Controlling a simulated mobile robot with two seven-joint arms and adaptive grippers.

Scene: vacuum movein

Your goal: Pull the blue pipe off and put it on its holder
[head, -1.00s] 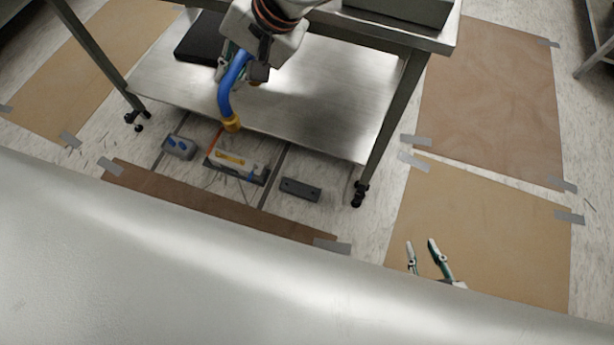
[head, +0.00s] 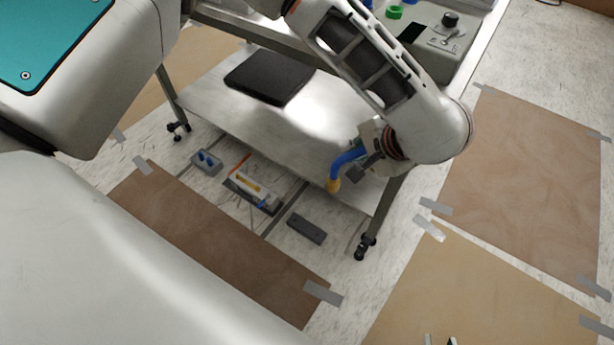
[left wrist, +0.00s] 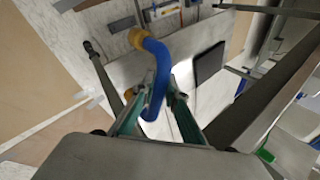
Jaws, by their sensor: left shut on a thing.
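In the left wrist view the pipe (left wrist: 160,72) sits between the fingers (left wrist: 157,98), with one end (left wrist: 137,37) pointing away. The fingers partly cover it. Only the tips of my right gripper (head: 440,340) show at the bottom edge of the head view, apart and empty. I cannot tell which thing is the pipe's holder.
The metal lower shelf (head: 225,110) carries a black flat box (head: 270,76). On the floor lie a grey block with blue parts (head: 206,162), a tray with a yellow bar (head: 252,192) and a dark block (head: 306,228). A table leg (head: 387,205) stands close right of the pipe.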

